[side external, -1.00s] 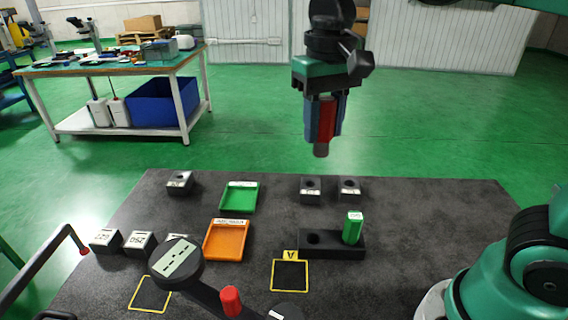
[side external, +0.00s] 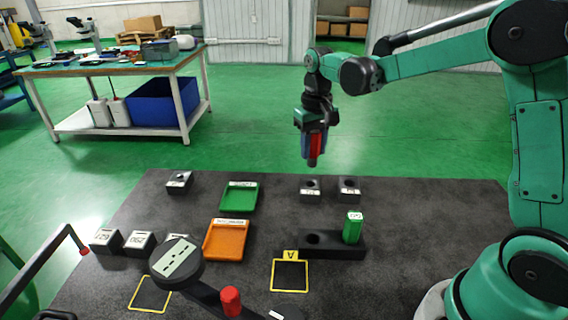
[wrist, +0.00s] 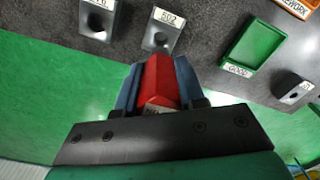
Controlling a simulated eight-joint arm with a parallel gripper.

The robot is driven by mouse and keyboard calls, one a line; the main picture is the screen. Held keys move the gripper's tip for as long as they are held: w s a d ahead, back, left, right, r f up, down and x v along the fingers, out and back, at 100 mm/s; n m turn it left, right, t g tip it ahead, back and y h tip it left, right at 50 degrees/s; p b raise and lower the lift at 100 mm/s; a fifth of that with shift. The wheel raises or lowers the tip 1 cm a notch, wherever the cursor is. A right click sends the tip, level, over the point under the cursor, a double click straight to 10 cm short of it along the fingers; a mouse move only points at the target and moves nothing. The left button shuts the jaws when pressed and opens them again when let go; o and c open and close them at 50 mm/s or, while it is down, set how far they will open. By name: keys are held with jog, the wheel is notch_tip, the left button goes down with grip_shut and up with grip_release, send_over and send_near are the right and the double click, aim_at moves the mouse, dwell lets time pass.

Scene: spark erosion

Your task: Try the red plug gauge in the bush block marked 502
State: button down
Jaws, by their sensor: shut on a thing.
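The red plug gauge (side external: 316,144) is held upright in my gripper (side external: 314,150), its dark tip pointing down. In the wrist view the red gauge (wrist: 160,80) sits between the two blue fingers, its label partly hidden. The bush block marked 502 (wrist: 155,40) lies ahead of the gauge in the wrist view, apart from it. In the side view, this appears to be the block (side external: 311,194) just right of the green tray, with its marking too small to read. My gripper is in the air above it and seems beyond the mat's far edge.
Another bush block (side external: 349,195) stands close to the right. The green tray (side external: 222,204) and orange tray (side external: 210,254) are left. A black holder (side external: 330,251) carries a green gauge (side external: 352,228) beside an empty hole. More blocks (side external: 105,244) stand at the left edge.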

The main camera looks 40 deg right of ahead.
jog(key=shift+f, duration=2.2)
jog(key=shift+f, duration=0.4)
jog(key=shift+r, duration=0.15)
jog(key=shift+r, duration=2.4)
